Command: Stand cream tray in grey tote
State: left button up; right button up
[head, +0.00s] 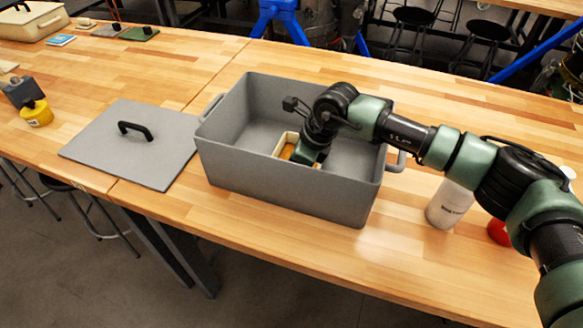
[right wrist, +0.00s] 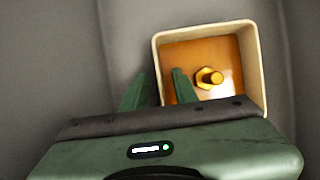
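The grey tote (head: 270,185) stands open on the wooden table. The cream tray (head: 281,143) is inside it, partly hidden behind my right gripper (head: 308,157). In the right wrist view the tray (right wrist: 204,30) has a cream rim, an orange-brown inside and a brass bolt-like piece (right wrist: 209,78) in it. My right gripper (right wrist: 160,78) straddles the tray's left wall, one finger outside and one inside. A gap shows between the fingers, so it looks open. The tray's lower part is hidden by the gripper. My left gripper is not in view.
The grey lid (head: 140,150) with a black handle lies left of the tote. A white bottle (head: 449,204) and a red object (head: 499,231) stand right of it, near my right arm. A yellow-and-grey item (head: 37,112) is at far left. The table's front is clear.

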jog(key=shift+o, duration=0.8)
jog(key=shift+p+v, duration=0.65)
jog(key=shift+v, duration=0.65)
jog(key=shift+p+v, duration=0.8)
jog(key=shift+v, duration=1.4)
